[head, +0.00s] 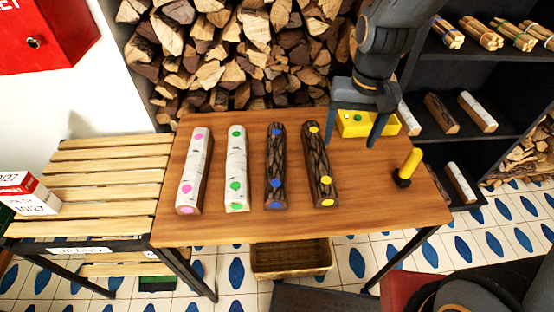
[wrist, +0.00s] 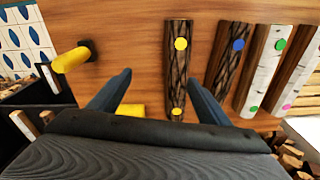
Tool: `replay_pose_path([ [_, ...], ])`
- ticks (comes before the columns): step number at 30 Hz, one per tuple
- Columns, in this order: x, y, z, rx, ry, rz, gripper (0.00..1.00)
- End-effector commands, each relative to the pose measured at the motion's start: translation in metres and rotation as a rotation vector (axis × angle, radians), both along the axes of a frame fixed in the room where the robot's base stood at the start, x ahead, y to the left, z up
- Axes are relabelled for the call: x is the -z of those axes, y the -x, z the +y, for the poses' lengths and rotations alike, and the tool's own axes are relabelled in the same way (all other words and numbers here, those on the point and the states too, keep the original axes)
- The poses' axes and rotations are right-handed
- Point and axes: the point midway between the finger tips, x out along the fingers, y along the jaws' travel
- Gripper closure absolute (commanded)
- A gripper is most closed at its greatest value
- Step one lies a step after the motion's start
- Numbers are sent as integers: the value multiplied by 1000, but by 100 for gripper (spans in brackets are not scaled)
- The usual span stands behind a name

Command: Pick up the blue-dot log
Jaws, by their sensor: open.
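The blue-dot log (head: 276,160) has dark bark and blue dots. It lies on the wooden table (head: 360,215), third from the left in a row. In the wrist view the blue-dot log (wrist: 228,65) is right of my right-hand finger. My gripper (head: 352,141) is open and empty above the table's back right, to the right of the logs. In the wrist view my gripper (wrist: 160,75) has its fingers spread, with the yellow-dot log (wrist: 177,70) showing between them, nearer the right finger.
The yellow-dot log (head: 317,165) lies close right of the blue-dot log. The green-dot log (head: 236,165) and pink-dot log (head: 193,168) lie to its left. A yellow box (head: 350,128) is behind my fingers. A yellow-handled tool (head: 408,167) stands at the table's right.

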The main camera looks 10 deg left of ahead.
Motion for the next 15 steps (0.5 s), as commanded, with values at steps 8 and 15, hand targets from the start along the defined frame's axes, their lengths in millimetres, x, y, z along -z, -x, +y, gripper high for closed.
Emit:
replay_pose_path([
  [8, 49, -30, 142, -74, 15, 57, 29],
  [15, 67, -28, 184, -86, 24, 71, 29],
])
